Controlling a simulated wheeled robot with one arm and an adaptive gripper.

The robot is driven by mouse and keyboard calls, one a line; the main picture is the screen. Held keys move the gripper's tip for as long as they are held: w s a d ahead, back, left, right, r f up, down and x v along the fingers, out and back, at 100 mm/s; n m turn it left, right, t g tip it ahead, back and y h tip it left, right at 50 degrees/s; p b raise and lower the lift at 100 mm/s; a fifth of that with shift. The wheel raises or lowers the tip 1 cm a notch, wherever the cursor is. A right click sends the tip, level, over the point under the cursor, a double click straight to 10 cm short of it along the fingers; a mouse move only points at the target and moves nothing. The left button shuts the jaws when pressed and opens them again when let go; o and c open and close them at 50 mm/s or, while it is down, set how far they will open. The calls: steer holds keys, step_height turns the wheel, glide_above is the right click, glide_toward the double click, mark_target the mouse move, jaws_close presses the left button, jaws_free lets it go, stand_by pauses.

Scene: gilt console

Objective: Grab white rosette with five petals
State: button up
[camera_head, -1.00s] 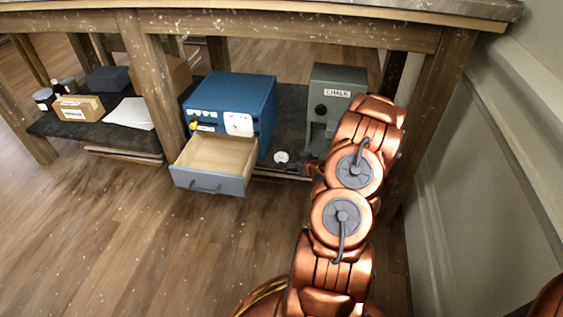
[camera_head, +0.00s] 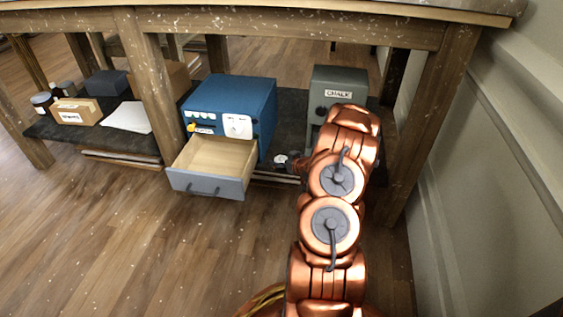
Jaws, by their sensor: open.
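A small pale round piece (camera_head: 281,158), probably the white rosette, lies on the dark low shelf between the blue box and the chalk machine. Its petals are too small to count, and it is partly hidden. My gripper (camera_head: 292,164) is small and dark in the view, right beside the pale piece at its right. It is open. I cannot tell whether its fingers touch the piece or reach around it. My copper arm hides part of the gripper and the shelf behind it.
The blue box (camera_head: 255,107) has an open, empty drawer (camera_head: 208,184) jutting out at left. The grey chalk machine (camera_head: 338,83) stands behind my arm. A table leg (camera_head: 425,130) and the wall (camera_head: 500,200) bound the right. The low shelf (camera_head: 292,122) is under the table (camera_head: 290,28).

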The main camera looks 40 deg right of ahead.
steer(key=c, duration=1.2)
steer(key=shift+r, duration=0.1)
steer(key=shift+c, duration=0.2)
